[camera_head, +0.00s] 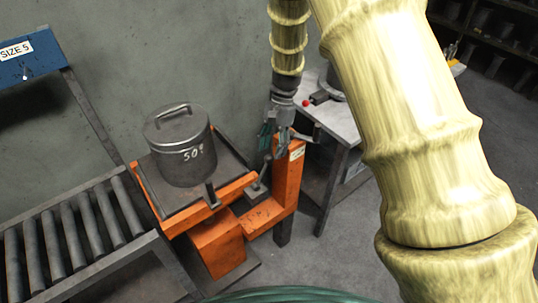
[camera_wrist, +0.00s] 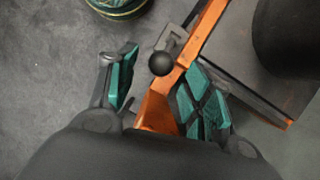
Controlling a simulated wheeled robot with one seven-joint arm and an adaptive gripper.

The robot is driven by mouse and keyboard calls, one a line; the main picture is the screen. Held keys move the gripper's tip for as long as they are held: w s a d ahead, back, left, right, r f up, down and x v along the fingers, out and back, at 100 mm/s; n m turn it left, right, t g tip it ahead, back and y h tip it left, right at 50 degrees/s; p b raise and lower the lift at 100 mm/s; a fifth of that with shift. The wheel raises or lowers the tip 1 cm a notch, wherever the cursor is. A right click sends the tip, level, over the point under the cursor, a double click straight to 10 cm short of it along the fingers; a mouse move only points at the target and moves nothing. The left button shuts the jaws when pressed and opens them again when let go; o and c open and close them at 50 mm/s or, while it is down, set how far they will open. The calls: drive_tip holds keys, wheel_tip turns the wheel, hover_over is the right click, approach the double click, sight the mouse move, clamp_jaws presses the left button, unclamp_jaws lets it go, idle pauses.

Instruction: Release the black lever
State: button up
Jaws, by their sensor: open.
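The black lever has a round black knob (camera_wrist: 160,63) in the wrist view. Its shaft (camera_head: 259,182) rises from the orange press frame in the head view. My gripper (camera_head: 275,148) hangs over the lever, beside the orange post. In the wrist view my gripper (camera_wrist: 163,88) has its green-padded fingers spread wide, one on each side of the knob's line. The knob shows in the gap towards the far end of the fingers, and neither pad appears to touch it. Whether the knob is level with the pads or below them, I cannot tell.
An orange post (camera_head: 288,180) stands close to my gripper's right. A lidded metal pot (camera_head: 182,145) sits on the orange-edged platform left of it. A roller conveyor (camera_head: 75,235) lies further left. A grey table (camera_head: 335,118) stands behind right. Bare floor is at front right.

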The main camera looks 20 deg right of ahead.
sight(270, 158)
drive_tip(key=shift+p+x, duration=0.5)
drive_tip(key=shift+x, duration=1.75)
clamp_jaws()
